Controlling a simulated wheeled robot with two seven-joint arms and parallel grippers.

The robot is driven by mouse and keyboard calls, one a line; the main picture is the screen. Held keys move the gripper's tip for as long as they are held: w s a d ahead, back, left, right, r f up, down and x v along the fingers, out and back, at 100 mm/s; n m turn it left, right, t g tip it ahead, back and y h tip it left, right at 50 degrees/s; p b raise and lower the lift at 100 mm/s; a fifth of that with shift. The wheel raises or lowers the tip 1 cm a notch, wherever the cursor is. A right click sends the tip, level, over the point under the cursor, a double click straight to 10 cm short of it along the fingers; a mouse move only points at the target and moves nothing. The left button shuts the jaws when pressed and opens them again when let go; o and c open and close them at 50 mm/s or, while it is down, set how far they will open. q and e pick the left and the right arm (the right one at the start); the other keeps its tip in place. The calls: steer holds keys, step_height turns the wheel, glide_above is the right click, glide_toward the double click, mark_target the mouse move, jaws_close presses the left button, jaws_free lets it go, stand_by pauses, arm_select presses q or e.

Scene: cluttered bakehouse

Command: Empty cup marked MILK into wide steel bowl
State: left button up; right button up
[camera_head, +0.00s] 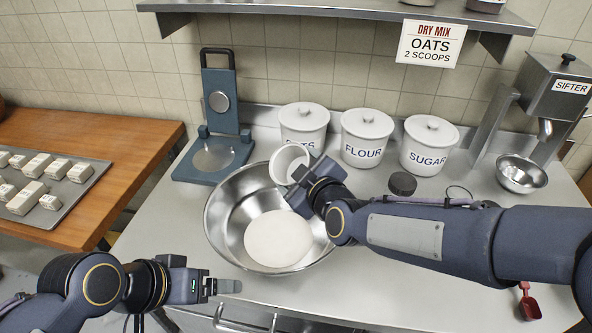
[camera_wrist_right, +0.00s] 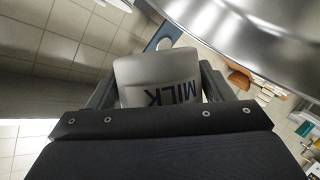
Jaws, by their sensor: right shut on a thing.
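The wide steel bowl (camera_head: 217,225) stands on the steel counter and holds a smooth, pale round mass (camera_head: 278,238). My right gripper (camera_head: 303,180) is shut on the white cup (camera_head: 286,160), above the bowl's back rim. The cup is tilted, and its mouth shows in the head view. In the right wrist view the cup (camera_wrist_right: 158,75) sits between the two fingers with the word MILK upside down, and the steel bowl (camera_wrist_right: 245,30) shows at the top. My left gripper (camera_head: 224,286) is low, in front of the bowl and apart from it; its jaw opening is unclear.
Lidded jars marked FLOUR (camera_head: 367,140) and SUGAR (camera_head: 429,148), plus a partly hidden one (camera_head: 303,120), stand behind. A small steel bowl (camera_head: 521,174) sits under the sifter (camera_head: 555,95). A red scoop (camera_head: 529,303) lies front right.

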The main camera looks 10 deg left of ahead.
arm_select(q)
step_height(320, 180, down, 11)
steer(key=b, duration=0.9)
arm_select(e)
steer(key=f+m+g, duration=0.1)
steer(key=f+m+g+y, duration=0.1)
steer(key=m, duration=0.1)
steer(key=s+f+m+g, duration=0.1)
steer(key=m, duration=0.1)
steer(key=shift+a+f+y, duration=0.3)
steer(key=shift+a+y, duration=0.1)
arm_select(q)
step_height(320, 180, up, 4)
steer(key=p, duration=0.4)
steer(key=shift+r, duration=0.25)
arm_select(e)
step_height(320, 180, up, 5)
steer(key=shift+f, duration=0.2)
